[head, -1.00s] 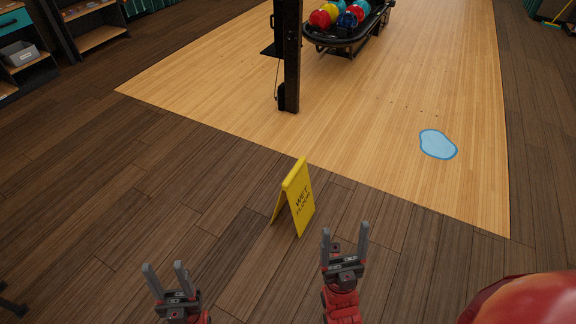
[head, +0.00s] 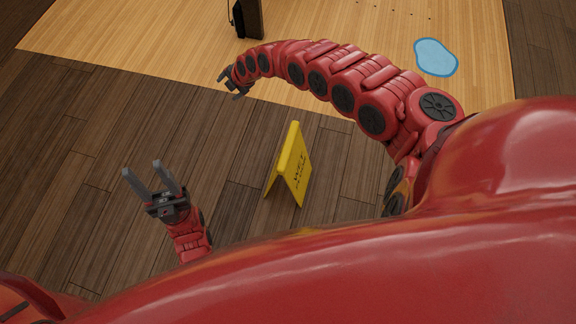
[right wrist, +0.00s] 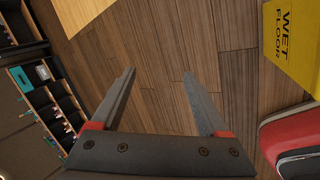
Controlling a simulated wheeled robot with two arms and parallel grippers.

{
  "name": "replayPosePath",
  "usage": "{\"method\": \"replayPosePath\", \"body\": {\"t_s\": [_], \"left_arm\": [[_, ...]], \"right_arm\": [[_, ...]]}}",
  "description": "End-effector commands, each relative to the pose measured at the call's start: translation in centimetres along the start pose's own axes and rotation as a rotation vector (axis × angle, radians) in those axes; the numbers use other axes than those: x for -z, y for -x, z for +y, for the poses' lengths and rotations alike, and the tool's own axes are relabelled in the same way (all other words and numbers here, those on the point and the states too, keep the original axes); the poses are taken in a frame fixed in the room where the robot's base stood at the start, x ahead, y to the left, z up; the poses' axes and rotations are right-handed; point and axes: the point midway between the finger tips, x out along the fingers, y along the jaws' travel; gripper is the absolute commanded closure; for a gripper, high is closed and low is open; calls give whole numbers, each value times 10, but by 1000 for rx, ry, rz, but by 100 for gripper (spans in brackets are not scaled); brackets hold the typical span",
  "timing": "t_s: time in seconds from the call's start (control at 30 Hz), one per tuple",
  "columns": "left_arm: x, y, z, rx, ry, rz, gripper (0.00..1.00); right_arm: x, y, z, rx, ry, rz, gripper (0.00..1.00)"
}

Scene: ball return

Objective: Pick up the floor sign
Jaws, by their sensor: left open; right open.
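The yellow floor sign (head: 293,166) stands folded open like a tent on the dark wood floor, in the middle of the head view. Part of it also shows at the upper right of the right wrist view (right wrist: 292,48), with "WET FLOOR" lettering. My left gripper (head: 142,167) is open and empty, to the left of the sign and apart from it. My right gripper (head: 229,86) is open and empty, beyond the sign and to its left. The right arm curves around behind the sign. In the right wrist view, bare floor shows between the open fingers (right wrist: 158,74).
A light wood lane (head: 120,35) lies beyond the dark floor, with a blue puddle (head: 436,57) on it at the right. A black post (head: 248,18) stands at the top. Shelves (right wrist: 45,95) show at the left of the right wrist view. Floor around the sign is clear.

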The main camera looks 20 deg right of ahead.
Motion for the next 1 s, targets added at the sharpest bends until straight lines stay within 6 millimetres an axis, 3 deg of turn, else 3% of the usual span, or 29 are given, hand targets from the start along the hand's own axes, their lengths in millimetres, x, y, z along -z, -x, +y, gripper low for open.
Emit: {"method": "replayPosePath", "body": {"t_s": [0.03,0.1,0.2,0.23,0.37,0.7,1.0], "left_arm": [[-1,7,0,0,0,0,50],[-2,10,0,0,0,0,50],[-2,13,1,0,0,0,50],[-2,13,1,0,0,0,50],[-4,21,1,0,0,0,50],[-14,80,4,0,0,0,50],[-16,92,5,0,0,0,50]], "right_arm": [[-11,6,-46,140,110,-2,22],[-22,22,-102,315,235,14,22],[-37,48,-160,496,346,39,22],[-40,54,-171,533,366,45,22],[-48,62,-199,612,410,62,22],[-50,2,-244,620,414,70,22],[-54,-30,-265,616,412,66,22]]}}
